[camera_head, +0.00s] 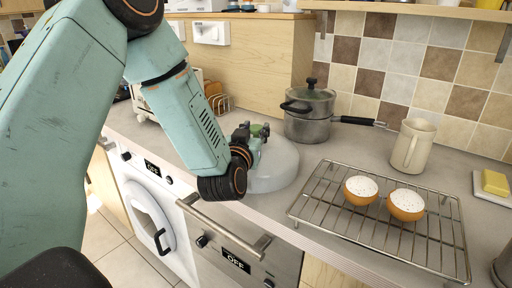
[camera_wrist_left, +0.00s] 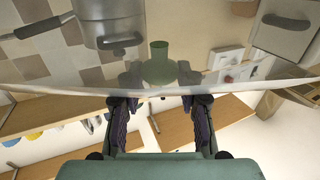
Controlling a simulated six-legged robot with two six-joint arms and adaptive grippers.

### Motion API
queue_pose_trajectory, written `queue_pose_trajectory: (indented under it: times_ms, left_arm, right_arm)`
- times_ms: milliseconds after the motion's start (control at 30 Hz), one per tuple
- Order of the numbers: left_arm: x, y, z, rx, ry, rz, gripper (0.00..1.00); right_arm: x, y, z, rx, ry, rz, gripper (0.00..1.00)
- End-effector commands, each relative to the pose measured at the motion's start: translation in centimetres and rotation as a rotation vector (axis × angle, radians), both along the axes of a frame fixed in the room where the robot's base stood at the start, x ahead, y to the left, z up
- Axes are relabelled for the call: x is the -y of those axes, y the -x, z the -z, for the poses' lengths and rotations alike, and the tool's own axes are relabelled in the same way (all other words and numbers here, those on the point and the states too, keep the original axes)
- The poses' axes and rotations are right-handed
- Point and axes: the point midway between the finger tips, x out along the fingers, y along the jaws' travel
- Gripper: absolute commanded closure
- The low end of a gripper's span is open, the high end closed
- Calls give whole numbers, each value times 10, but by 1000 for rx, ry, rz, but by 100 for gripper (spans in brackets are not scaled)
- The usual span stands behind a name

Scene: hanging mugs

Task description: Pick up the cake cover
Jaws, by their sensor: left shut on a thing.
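The cake cover (camera_head: 277,168) is a pale, see-through dome with a green knob. It appears to sit on the grey counter, left of the wire rack and in front of the pot. My left gripper (camera_head: 252,134) is over its top, with the fingers around the knob. In the left wrist view, the green knob (camera_wrist_left: 160,64) stands between the two fingertips of my left gripper (camera_wrist_left: 160,78), which is shut on it. The clear dome spreads across that view. The gripper hides part of the cover's left side in the head view. My right gripper is not in view.
A lidded pot (camera_head: 309,118) stands close behind the cover, its long handle pointing right. A beige jug (camera_head: 412,148) and a butter dish (camera_head: 480,194) stand farther right. The counter's front edge is near.

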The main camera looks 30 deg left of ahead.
Motion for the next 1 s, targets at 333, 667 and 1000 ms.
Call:
queue_pose_trajectory:
  times_ms: [333,667,1000]
  left_arm:
    - [0,0,0,-1,0,-1,99]
    - [0,0,0,0,0,-1,100]
    - [0,0,-22,4,3,-1,100]
  right_arm:
    - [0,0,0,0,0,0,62]
    - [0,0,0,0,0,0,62]
    - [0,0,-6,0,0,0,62]
